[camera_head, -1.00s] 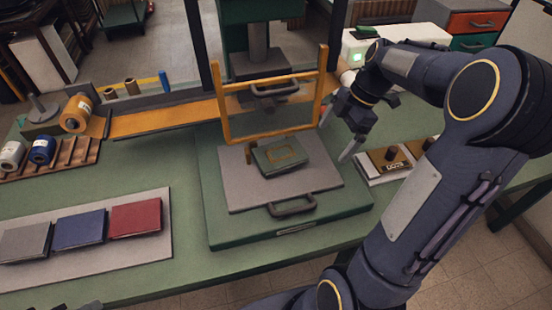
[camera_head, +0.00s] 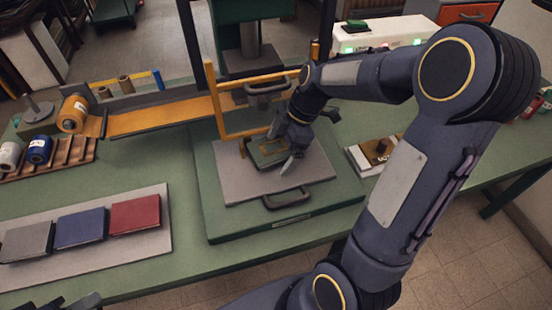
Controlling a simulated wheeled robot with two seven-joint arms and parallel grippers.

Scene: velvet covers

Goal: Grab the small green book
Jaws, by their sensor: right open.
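The small green book (camera_head: 259,157) lies on the grey plate (camera_head: 232,182) of the press, below the yellow frame. It has a gold rectangle on its cover. My right gripper (camera_head: 279,155) is over the right part of the book and hides some of it. Its fingers are apart, with nothing seen between them. I cannot tell whether the fingers touch the book. A dark piece at the bottom left edge (camera_head: 78,303) seems to be part of my left gripper; its jaws cannot be made out.
The yellow frame (camera_head: 213,98) stands upright around the plate's back. A grey board (camera_head: 165,240) at left holds grey, blue and red books. Spools (camera_head: 74,113) stand at the far left. A block with a brass-coloured top (camera_head: 376,150) lies right of the press.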

